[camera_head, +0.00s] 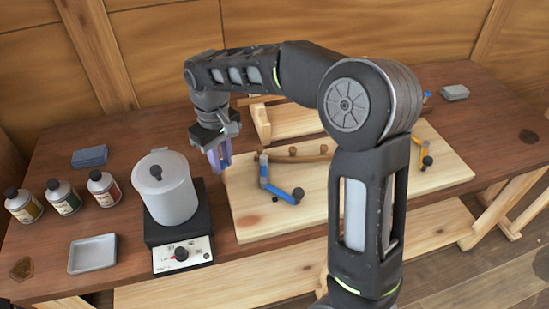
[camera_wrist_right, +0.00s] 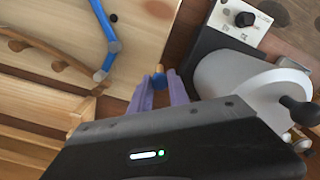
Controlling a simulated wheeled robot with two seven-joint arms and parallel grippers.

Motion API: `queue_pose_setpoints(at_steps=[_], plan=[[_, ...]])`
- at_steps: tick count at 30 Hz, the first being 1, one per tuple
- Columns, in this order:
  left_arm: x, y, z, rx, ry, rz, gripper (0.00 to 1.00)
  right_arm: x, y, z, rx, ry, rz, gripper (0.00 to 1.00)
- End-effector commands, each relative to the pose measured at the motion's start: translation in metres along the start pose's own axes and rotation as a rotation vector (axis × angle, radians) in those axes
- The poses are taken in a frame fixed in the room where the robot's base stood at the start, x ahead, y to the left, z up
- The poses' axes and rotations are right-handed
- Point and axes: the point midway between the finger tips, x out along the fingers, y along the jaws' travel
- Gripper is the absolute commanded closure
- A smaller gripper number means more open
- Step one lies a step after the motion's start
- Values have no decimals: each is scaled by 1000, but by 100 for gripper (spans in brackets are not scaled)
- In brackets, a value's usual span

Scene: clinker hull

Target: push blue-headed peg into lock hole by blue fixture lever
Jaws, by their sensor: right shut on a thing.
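My right gripper (camera_head: 219,160) is at the left edge of the pale work board (camera_head: 245,222), near the white pot. In the wrist view its purple fingers (camera_wrist_right: 162,92) are shut on a small peg with a blue head (camera_wrist_right: 160,82) and a tan shank. The peg is hidden by the fingers in the head view. The blue fixture lever (camera_head: 280,192) lies on the board, to the right of the gripper, and also shows in the wrist view (camera_wrist_right: 106,25). A small dark hole (camera_head: 275,198) is beside the lever, apart from the peg. My left gripper is not in view.
A white pot (camera_head: 170,192) on a dark burner (camera_head: 183,256) stands close left of the gripper. A curved wooden strip (camera_head: 300,158) lies behind the lever. An orange lever (camera_head: 424,151) is at the board's right. Bottles (camera_head: 62,196) and a grey tray (camera_head: 93,254) are at left.

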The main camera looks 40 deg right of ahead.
Motion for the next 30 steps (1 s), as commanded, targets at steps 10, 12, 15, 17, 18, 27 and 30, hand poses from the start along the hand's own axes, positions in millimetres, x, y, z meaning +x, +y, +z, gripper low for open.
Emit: queue_pose_setpoints(at_steps=[10,12,15,17,18,27,30], plan=[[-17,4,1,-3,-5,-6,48,-16,57,76,-683,2,0,100],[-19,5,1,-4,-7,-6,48,-18,63,89,-801,0,1,100],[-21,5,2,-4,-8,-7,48,-18,69,101,-923,-2,2,100],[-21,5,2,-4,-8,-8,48,-18,71,106,-967,-2,3,100],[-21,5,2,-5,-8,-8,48,-18,72,107,-986,-3,3,100],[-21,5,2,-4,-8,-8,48,-18,72,108,-1003,-3,4,100],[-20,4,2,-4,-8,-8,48,-16,72,108,-1003,-3,4,100]])
